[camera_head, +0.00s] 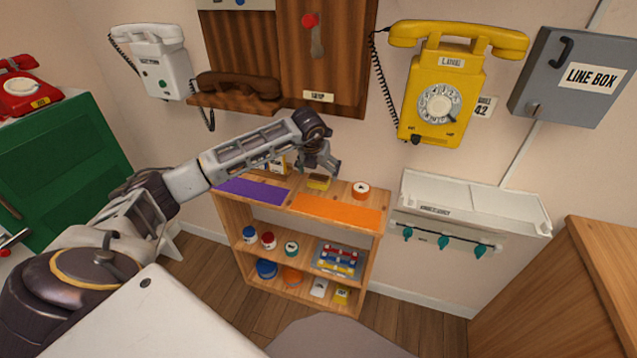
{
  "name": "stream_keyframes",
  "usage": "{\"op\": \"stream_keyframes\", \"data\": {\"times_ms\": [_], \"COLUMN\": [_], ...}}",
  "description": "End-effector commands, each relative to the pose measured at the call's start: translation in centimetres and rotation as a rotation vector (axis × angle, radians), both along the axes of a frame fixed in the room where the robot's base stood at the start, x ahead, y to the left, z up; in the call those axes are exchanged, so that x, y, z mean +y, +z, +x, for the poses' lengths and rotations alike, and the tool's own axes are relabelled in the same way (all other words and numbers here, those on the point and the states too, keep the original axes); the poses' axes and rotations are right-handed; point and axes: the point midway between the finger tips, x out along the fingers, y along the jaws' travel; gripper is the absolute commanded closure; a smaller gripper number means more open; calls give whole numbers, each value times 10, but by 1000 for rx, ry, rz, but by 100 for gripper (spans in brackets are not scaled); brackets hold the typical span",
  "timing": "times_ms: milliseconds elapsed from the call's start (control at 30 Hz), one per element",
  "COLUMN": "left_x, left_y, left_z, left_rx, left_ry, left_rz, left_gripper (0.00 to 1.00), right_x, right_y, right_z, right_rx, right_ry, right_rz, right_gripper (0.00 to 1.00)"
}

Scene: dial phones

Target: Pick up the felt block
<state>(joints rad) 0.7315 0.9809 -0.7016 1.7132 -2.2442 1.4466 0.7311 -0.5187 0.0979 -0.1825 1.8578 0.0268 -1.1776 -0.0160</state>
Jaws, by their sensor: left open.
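A small block with a dark brown top and yellow sides, which looks like the felt block (318,182), lies on the wooden shelf's top board between a purple strip and an orange strip. My left gripper (322,168) is open and points down just above and behind the block, close to it. I cannot tell whether the fingers touch it. Nothing shows between the fingers. My right gripper is not in view.
Small containers stand left, partly behind my arm. The yellow wall phone (440,100) hangs above, with a white wall tray (475,200) to the right. The orange strip (338,211) is bare.

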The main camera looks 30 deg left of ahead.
Motion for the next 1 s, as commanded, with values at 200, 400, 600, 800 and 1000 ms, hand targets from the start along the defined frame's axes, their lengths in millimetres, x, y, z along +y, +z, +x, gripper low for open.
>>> {"op": "stream_keyframes", "data": {"times_ms": [200, 400, 600, 800, 1000], "left_x": [0, 2, 7, 9, 10], "left_y": [0, -8, -29, -46, -50], "left_z": [0, 1, 3, 10, 12], "left_rx": [0, 2, 2, 1, 0], "left_ry": [0, 0, -1, 1, -1], "left_rz": [0, 0, 1, -2, 0], "left_gripper": [8, 8, 8, 8, 8], "right_x": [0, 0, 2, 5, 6], "right_y": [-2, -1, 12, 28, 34], "right_z": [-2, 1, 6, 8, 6], "right_rx": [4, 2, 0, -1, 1], "right_ry": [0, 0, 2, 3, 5], "right_rz": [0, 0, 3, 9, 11], "right_gripper": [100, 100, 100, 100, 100]}}
